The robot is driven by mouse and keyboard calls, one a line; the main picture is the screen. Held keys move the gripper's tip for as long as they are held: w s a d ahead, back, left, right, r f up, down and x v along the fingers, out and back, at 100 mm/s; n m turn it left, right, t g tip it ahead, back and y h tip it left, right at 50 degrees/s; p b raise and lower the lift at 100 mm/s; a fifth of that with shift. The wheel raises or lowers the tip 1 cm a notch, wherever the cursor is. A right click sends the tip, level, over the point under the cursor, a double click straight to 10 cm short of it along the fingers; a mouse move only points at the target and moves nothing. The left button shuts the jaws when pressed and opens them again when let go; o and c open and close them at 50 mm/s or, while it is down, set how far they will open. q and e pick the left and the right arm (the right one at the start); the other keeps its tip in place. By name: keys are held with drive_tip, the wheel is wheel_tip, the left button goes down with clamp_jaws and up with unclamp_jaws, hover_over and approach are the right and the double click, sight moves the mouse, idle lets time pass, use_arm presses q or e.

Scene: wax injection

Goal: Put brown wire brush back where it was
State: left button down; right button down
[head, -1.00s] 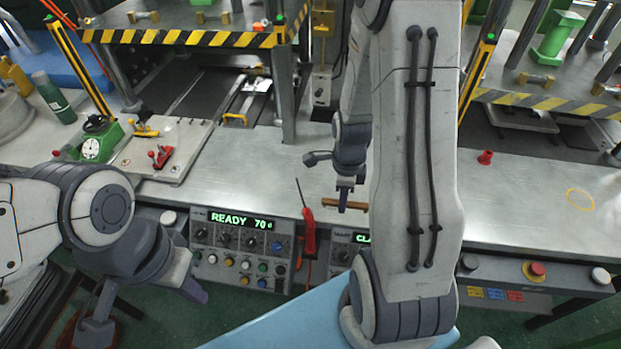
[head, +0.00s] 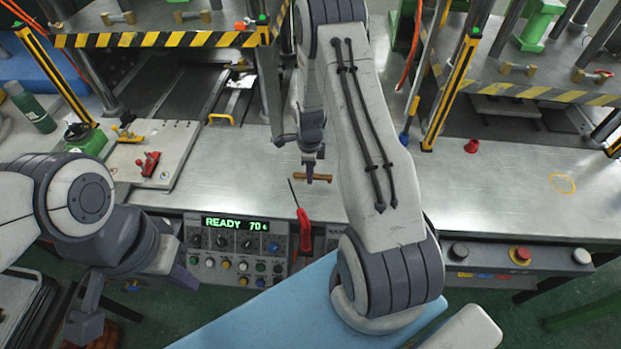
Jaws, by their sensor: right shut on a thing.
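The brown wire brush (head: 314,177) shows as a short brown bar over the metal worktop (head: 390,200), left of my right forearm. My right gripper (head: 310,175) points down and is shut on it; the jaws cover its middle. I cannot tell whether the brush touches the worktop. A thin yellow ring (head: 562,183) is marked on the bare worktop at the right. My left gripper (head: 86,328) hangs low at the lower left, off the worktop, and its jaws cannot be made out.
A red-handled screwdriver (head: 303,232) stands at the front edge by the control panel (head: 237,250) reading READY. A red cone-like piece (head: 471,146) stands at the back right. Presses with striped guards (head: 165,39) stand behind. The right worktop is mostly clear.

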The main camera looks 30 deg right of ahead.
sight(310, 189)
wheel_tip(310, 189, down, 3)
drive_tip(key=shift+s+f+p, duration=0.1)
drive_tip(key=shift+p, duration=0.65)
drive_tip(key=shift+f, duration=0.4)
drive_tip(key=shift+f, duration=0.25)
drive_tip(key=c, duration=0.8)
unclamp_jaws()
drive_tip(key=shift+r, duration=0.1)
drive_tip(key=shift+r, duration=0.1)
